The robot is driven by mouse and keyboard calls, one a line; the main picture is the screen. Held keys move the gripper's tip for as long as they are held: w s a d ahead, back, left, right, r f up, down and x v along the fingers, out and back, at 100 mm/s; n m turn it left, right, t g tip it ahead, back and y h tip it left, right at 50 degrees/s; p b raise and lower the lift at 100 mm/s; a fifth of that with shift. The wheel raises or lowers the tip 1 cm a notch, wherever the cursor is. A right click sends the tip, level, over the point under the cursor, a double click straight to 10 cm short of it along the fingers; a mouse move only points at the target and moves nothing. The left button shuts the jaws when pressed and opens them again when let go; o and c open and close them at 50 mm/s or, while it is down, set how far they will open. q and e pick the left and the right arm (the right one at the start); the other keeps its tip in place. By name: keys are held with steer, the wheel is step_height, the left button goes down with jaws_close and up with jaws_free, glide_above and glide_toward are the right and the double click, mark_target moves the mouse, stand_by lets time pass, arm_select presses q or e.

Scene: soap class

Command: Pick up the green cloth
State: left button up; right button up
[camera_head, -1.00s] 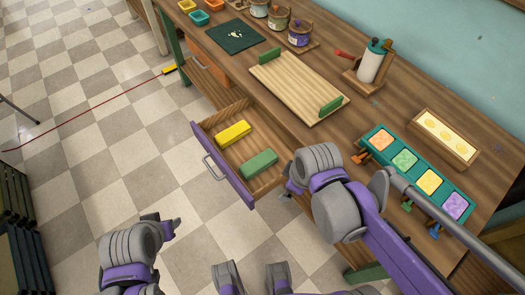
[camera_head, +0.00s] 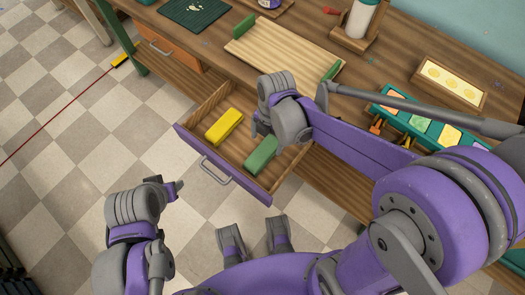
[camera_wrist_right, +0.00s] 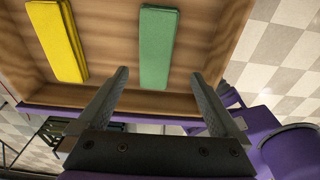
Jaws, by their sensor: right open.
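The green cloth (camera_head: 261,156) is a folded block lying in the open drawer (camera_head: 240,182), at the drawer's right side. In the right wrist view the green cloth (camera_wrist_right: 157,45) lies just beyond my fingertips, roughly centred between them. My right gripper (camera_head: 260,128) is over the drawer, close to the green cloth. In the wrist view the right gripper (camera_wrist_right: 158,76) is open, its fingers apart with nothing between them. My left gripper (camera_head: 176,189) is low at the left, away from the drawer; its jaws are not clear.
A yellow cloth (camera_head: 223,127) lies left of the green one in the drawer. The drawer walls stand around both. The table above carries a wooden tray (camera_head: 275,50), a bottle (camera_head: 361,18) and a teal holder (camera_head: 392,103) with coloured blocks. Open floor lies left.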

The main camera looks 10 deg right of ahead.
mark_target(263, 152)
step_height(263, 152, down, 2)
steer(key=shift+a+f, duration=0.1)
steer(key=shift+f, duration=0.05)
steer(key=shift+a+f+b, duration=0.2)
steer(key=shift+f+b, duration=0.1)
steer(key=shift+f, duration=1.1)
steer(key=shift+a+f+b, duration=0.2)
steer(key=shift+f+b, duration=0.05)
steer(key=shift+f, duration=1.1)
steer(key=shift+c, duration=0.2)
steer(key=c, duration=1.3)
steer(key=shift+r, duration=0.1)
step_height(263, 152, up, 10)
steer(key=shift+f+p, duration=0.1)
steer(key=shift+p, duration=0.8)
